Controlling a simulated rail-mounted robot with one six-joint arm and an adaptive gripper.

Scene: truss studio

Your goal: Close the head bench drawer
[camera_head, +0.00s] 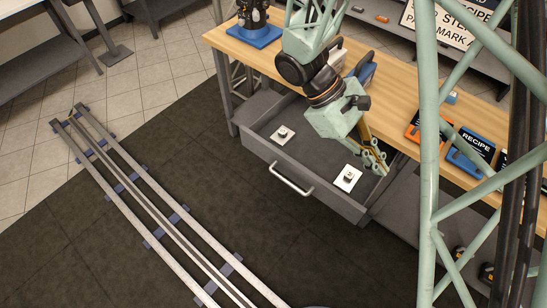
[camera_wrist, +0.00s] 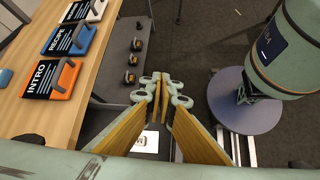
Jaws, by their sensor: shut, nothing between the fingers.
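The head bench drawer (camera_head: 312,187) is grey and stands pulled out from under the wooden bench (camera_head: 268,58), with a silver bar handle (camera_head: 291,180) on its front. Two small white plates with dark knobs lie inside, one at the left (camera_head: 283,134) and one at the right (camera_head: 347,178). My gripper (camera_head: 379,166) is above the right end of the open drawer, pointing down, away from the handle. In the wrist view my gripper (camera_wrist: 161,86) has its fingertips together with nothing between them. The right plate (camera_wrist: 150,139) shows partly behind the fingers.
Several small dark and yellow items sit on a lower shelf (camera_wrist: 107,85). Twin floor rails (camera_head: 152,208) run at the left. The dark floor mat (camera_head: 275,240) before the drawer is clear.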

